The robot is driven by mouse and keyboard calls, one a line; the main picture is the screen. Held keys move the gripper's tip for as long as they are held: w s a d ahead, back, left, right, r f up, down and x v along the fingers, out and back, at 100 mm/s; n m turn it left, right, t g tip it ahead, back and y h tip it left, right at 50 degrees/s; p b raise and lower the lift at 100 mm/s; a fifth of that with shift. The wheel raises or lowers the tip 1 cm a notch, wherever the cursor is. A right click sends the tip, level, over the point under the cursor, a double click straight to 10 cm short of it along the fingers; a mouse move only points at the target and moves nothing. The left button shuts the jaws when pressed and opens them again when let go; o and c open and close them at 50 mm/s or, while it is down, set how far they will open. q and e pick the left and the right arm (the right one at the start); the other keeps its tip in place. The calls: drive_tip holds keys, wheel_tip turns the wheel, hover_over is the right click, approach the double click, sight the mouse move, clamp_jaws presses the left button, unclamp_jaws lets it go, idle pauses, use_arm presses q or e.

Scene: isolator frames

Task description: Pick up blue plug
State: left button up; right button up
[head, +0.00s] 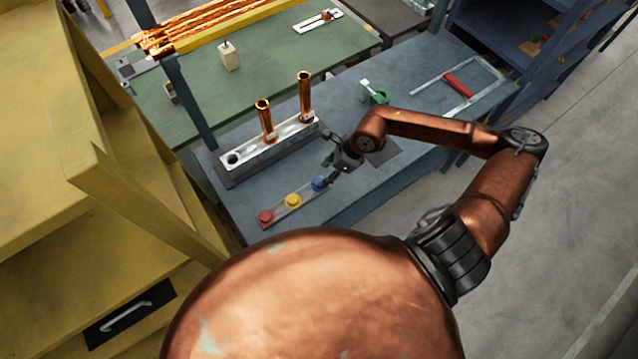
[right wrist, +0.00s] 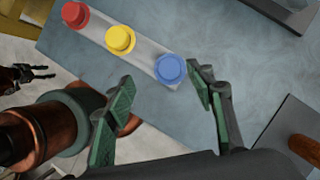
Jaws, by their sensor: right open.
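The blue plug (head: 318,184) stands at the right end of a narrow light strip (head: 277,209) on the blue-grey bench, beside a yellow plug (head: 292,200) and a red plug (head: 265,217). My right gripper (head: 327,171) is right by the blue plug in the head view. In the right wrist view, its two green-padded fingers (right wrist: 161,80) are open and empty. The blue plug (right wrist: 171,68) shows just beyond the fingertips, nearer the right finger. Dark claw-like fingers, seemingly my left gripper (right wrist: 40,74), show small at the left edge there; their state is unclear.
A metal block (head: 270,146) with two upright copper tubes stands behind the plugs. A green-and-white part (head: 375,94) and a grey frame with a red handle (head: 458,84) lie farther right. A yellow cabinet (head: 130,200) stands left. The bench in front of the block is mostly clear.

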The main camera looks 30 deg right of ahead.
drive_tip(key=shift+w+d+f+h, duration=0.1)
drive_tip(key=shift+d+f+h, duration=0.1)
drive_tip(key=shift+f, duration=0.4)
drive_tip(key=shift+w+d+f+h, duration=0.1)
drive_tip(key=shift+d+f, duration=0.1)
drive_tip(key=shift+f, duration=0.35)
drive_tip(key=p+x, duration=0.2)
drive_tip(key=x, duration=0.3)
drive_tip(key=shift+f, duration=0.35)
drive_tip(key=shift+c, duration=0.4)
drive_tip(key=c, duration=1)
